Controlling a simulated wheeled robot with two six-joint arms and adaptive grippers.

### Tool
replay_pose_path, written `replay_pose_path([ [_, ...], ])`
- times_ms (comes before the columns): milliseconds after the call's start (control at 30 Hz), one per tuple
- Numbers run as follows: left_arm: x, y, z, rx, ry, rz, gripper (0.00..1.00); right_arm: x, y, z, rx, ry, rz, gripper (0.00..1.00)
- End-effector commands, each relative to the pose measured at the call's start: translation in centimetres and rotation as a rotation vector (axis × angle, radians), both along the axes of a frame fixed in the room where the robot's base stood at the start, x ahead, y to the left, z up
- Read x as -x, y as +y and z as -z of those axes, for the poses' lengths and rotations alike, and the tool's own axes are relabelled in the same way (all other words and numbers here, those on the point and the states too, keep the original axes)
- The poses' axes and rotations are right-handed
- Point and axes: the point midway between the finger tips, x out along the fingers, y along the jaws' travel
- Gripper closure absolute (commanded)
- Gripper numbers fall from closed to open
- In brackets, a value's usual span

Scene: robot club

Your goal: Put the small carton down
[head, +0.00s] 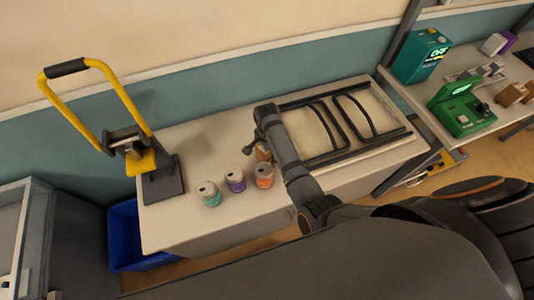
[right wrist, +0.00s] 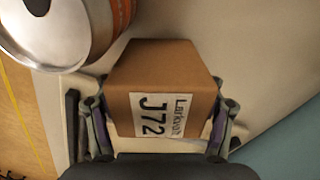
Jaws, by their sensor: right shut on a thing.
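The small carton (right wrist: 160,70) is a brown box with a white label reading "J72"; it fills the middle of the right wrist view. My right gripper (right wrist: 160,125) is shut on it, one finger on each side. In the head view the carton (head: 262,153) is mostly hidden behind my right wrist, over the table just behind the orange can. I cannot tell whether its underside touches the table top (head: 205,145). My left gripper is not in view.
An orange can (head: 264,176) stands close by and also shows in the right wrist view (right wrist: 75,30). A purple can (head: 235,180) and a teal can (head: 208,193) stand left of it. A black rack (head: 340,120) lies right; a yellow-handled press (head: 150,160) stands left.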

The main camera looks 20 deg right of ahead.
Motion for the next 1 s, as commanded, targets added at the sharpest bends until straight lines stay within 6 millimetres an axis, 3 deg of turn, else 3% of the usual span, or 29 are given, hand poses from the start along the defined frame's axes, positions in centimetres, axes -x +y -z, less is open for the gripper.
replay_pose_path([
  [100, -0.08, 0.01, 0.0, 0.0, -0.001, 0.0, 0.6, -0.09, -0.05, 0.91, 0.0, -0.003, 0.001, 0.69],
  [433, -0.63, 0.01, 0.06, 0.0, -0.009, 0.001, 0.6, -0.06, -0.05, 1.25, 0.0, -0.002, 0.001, 0.69],
  [467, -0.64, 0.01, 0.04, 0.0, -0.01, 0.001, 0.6, -0.04, -0.05, 1.25, -0.001, -0.002, 0.001, 0.27],
  [600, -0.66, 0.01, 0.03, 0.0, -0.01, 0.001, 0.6, -0.03, -0.04, 1.23, -0.001, -0.002, 0.001, 0.08],
  [1000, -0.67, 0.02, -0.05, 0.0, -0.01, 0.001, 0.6, -0.05, -0.03, 1.01, -0.001, -0.003, 0.001, 0.07],
])
